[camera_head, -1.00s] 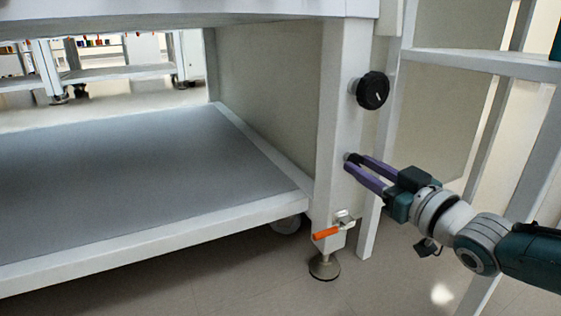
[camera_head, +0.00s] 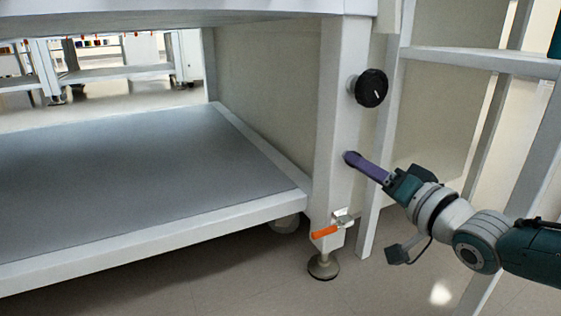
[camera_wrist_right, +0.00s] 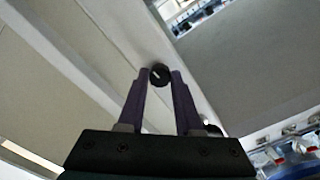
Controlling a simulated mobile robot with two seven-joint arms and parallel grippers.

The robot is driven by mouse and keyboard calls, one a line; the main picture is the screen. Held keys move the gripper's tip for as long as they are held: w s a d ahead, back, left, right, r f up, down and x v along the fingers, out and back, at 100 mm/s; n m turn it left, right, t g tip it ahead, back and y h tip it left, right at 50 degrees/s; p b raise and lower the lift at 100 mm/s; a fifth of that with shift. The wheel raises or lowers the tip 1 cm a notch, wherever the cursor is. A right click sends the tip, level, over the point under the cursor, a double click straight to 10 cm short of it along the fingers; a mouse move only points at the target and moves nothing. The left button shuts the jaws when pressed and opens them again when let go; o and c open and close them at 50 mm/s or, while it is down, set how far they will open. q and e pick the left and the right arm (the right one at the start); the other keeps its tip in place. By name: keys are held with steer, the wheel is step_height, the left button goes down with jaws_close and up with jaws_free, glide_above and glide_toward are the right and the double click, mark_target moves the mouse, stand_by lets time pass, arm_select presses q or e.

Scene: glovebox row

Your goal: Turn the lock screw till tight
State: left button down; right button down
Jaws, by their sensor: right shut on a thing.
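The lock screw is a small black knob with a pale mark, seen in the right wrist view (camera_wrist_right: 159,74) between the two purple fingertips. It sits on the white leg (camera_head: 340,115) of the bench. My right gripper (camera_head: 349,158) is shut on it, with the fingertips at the leg's face; the wrist view shows one finger on each side of the knob (camera_wrist_right: 158,80). In the head view the fingers hide most or all of the screw. My left gripper is not in view.
A larger black knob (camera_head: 371,88) with a white mark is higher on the leg. An orange lever (camera_head: 325,232) is lower down, above the levelling foot (camera_head: 324,266). A grey shelf (camera_head: 130,190) lies left; a white frame (camera_head: 480,61) stands right.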

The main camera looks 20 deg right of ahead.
steer(key=shift+r+m, duration=0.15)
steer(key=shift+m, duration=0.35)
steer(key=c, duration=0.6)
jaws_free()
steer(key=s+p, duration=0.2)
steer(key=s, duration=0.1)
steer(key=s+p, duration=0.2)
steer(key=s, duration=0.1)
steer(key=s+p, duration=0.2)
steer(key=s, duration=0.2)
steer(key=shift+d, duration=0.4)
